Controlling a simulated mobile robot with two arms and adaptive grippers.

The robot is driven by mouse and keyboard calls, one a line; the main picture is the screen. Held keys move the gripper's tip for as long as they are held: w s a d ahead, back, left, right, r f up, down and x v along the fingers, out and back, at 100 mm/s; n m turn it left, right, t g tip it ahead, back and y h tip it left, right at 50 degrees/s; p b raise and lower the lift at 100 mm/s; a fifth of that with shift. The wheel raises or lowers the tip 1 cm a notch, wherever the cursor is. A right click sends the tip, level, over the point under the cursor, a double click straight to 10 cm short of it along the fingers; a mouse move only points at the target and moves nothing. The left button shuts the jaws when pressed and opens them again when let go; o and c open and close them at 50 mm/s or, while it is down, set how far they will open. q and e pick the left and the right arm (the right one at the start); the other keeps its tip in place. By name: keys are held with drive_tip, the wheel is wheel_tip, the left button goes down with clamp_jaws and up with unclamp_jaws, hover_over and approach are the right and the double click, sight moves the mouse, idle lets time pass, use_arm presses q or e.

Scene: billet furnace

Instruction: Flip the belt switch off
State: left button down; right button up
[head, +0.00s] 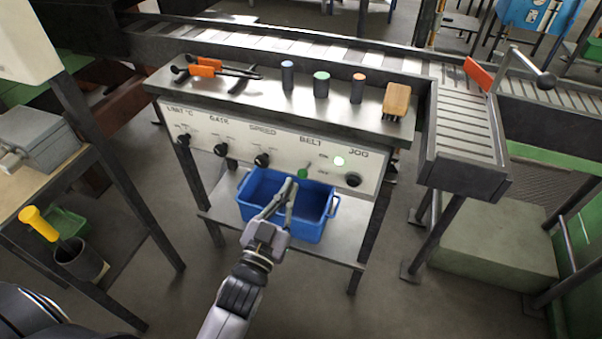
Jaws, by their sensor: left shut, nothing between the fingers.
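The belt switch (303,173) is a small lever with a green tip under the BELT label on the pale control panel (235,143). Small marks beside it are too small to read surely, and I cannot tell which way the lever points. My right gripper is not in view.
A blue bin (262,189) stands on the shelf below the panel, behind my gripper. Several black knobs and a JOG button (353,180) share the panel. A roller conveyor (463,125) stands at right.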

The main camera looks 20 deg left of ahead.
use_arm(q)
drive_tip(key=r+p, duration=0.1)
drive_tip(key=r, duration=0.1)
hover_over(303, 171)
drive_tip(key=s+d, duration=0.1)
drive_tip(key=s, duration=0.1)
drive_tip(key=shift+a+f, duration=0.2)
drive_tip(key=shift+f, duration=2)
